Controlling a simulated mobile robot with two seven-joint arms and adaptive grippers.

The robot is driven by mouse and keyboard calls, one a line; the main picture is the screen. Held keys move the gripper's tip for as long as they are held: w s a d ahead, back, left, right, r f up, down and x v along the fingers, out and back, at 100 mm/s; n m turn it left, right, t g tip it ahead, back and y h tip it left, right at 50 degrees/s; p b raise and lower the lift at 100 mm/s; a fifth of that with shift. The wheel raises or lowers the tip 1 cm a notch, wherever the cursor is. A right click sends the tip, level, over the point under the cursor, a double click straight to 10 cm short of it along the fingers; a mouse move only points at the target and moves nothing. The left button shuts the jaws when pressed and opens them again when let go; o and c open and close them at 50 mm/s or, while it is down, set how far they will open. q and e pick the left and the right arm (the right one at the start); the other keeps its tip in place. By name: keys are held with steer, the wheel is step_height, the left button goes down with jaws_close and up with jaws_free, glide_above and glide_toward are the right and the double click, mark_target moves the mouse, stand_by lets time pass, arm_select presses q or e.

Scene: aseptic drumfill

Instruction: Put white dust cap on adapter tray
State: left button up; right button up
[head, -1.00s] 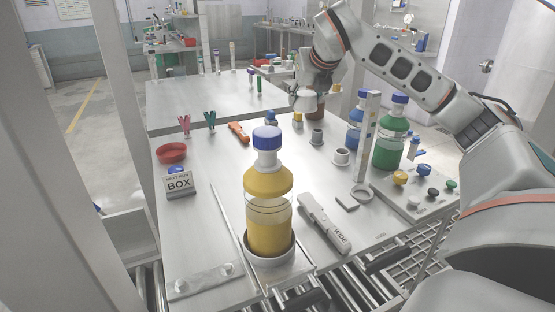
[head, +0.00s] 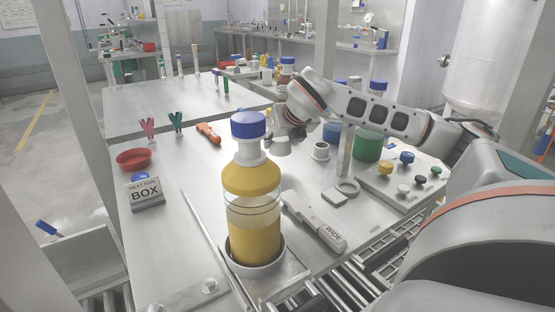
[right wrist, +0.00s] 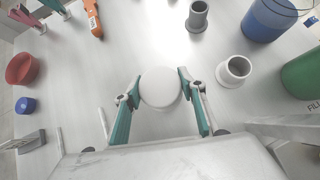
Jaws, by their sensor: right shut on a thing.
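The white dust cap (right wrist: 160,88) is a plain white disc between the two fingertips of my right gripper (right wrist: 158,91) in the right wrist view. The gripper is shut on it. In the head view, my right gripper (head: 288,127) is low over the middle of the table, with the pale cap (head: 281,147) under it, left of a white cup. I cannot tell the exact gap to the table. My left gripper is out of view.
A tall yellow bottle (head: 252,178) with a blue lid stands in front.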

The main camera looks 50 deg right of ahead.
mark_target(280, 155)
step_height(280, 155, down, 5)
steer(key=shift+r+b, duration=0.15)
steer(key=shift+b, duration=0.15)
steer(key=shift+f, duration=0.6)
steer(key=o, duration=1)
steer(key=shift+r, duration=0.1)
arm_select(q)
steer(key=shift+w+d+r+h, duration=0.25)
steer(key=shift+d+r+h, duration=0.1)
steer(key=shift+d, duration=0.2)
arm_select(e)
steer(key=shift+r, duration=0.1)
